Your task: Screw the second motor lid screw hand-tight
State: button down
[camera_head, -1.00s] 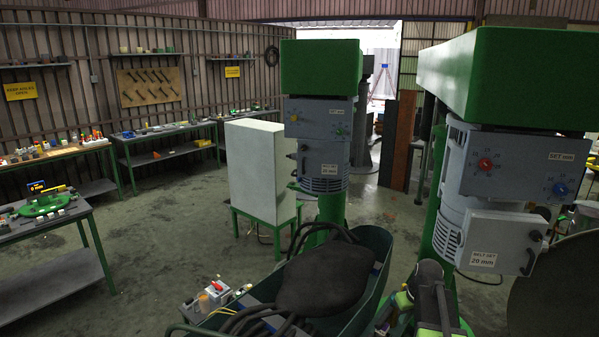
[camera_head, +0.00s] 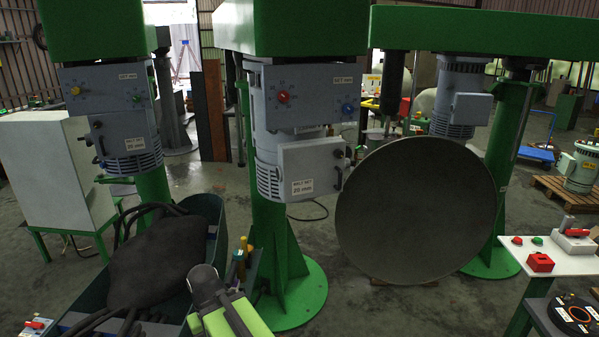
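Three grey motors hang on green columns. The middle motor (camera_head: 268,160) carries a grey lid box (camera_head: 310,168) with a label that seems to read BELT SET 20 mm. Dark fittings show on the box's right side; I cannot tell whether they are lid screws. The left motor (camera_head: 130,163) has a similar labelled box (camera_head: 127,132). The right motor (camera_head: 452,100) stands farther back, its box unlabelled from here. No single lid screw can be made out. My gripper's fingers are not visible; a grey and light-green part at the bottom centre may be my arm.
A large dark disc (camera_head: 417,208) stands right of the middle column (camera_head: 268,230). A white table (camera_head: 550,262) with red items is at right, a dark round item (camera_head: 577,314) below it. A pale cabinet (camera_head: 45,165) stands left. Open floor shows between the columns.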

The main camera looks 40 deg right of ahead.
aim_at(338, 152)
jog(key=u, duration=1.35)
jog(key=k, duration=0.05)
jog(key=z, duration=2.45)
